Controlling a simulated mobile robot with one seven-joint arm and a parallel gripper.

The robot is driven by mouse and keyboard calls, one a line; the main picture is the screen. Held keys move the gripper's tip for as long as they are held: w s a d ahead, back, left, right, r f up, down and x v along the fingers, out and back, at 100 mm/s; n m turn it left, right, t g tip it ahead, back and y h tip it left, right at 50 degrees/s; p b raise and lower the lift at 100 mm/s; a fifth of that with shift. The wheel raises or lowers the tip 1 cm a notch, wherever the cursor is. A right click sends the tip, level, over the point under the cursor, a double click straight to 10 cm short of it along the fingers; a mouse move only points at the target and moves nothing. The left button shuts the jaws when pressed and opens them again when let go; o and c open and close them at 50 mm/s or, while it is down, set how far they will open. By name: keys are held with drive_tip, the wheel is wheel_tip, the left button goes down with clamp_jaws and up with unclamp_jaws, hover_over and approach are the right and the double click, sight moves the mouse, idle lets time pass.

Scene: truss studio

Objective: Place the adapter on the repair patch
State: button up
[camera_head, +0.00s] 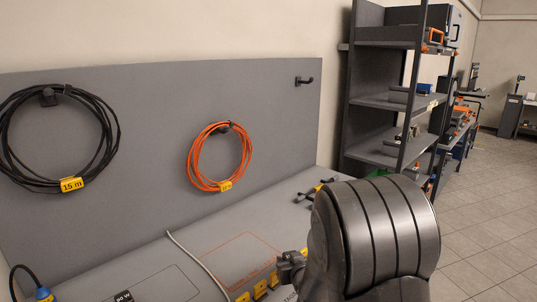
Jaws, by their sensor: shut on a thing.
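My arm's large dark grey link fills the lower right of the head view and hides what lies behind it. I cannot make out my gripper's fingers. A small dark piece (291,268) shows at the link's left edge. I cannot tell whether it is part of my gripper, the adapter or something on the bench. I cannot identify the adapter for certain. An orange-outlined rectangle (238,252) is marked on the grey bench top, left of my arm. No readable label marks it as the repair patch.
A pale cable (196,262) crosses the bench. Yellow tags (260,290) line its front. A black cable coil (58,140) and an orange coil (219,158) hang on the grey back panel. A blue plug (44,294) is lower left. Shelves (390,100) stand behind; tiled floor is open at right.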

drive_tip(key=w+d+f+m+h, duration=0.1)
drive_tip(key=d+f+m+h, duration=0.2)
drive_tip(key=d, duration=0.8)
drive_tip(key=w+d+f+m+h, duration=0.1)
drive_tip(key=d+f+m+h, duration=0.2)
drive_tip(key=d, duration=0.8)
drive_tip(key=w+d+f+m+h, duration=0.1)
drive_tip(key=d+f+m+h, duration=0.2)
drive_tip(key=d, duration=0.9)
drive_tip(key=s+a+f+n+y, duration=0.3)
drive_tip(key=s+a+f, duration=0.1)
drive_tip(key=a+f, duration=0.55)
drive_tip(key=s+a+n+y, duration=0.1)
drive_tip(key=s+a, duration=0.3)
drive_tip(key=a, duration=0.4)
drive_tip(key=s+a+n+y, duration=0.1)
drive_tip(key=s+a+n, duration=0.1)
drive_tip(key=a, duration=0.5)
drive_tip(key=shift+s+a+t+y, duration=0.3)
drive_tip(key=shift+s+a+y, duration=0.1)
drive_tip(key=shift+s, duration=0.5)
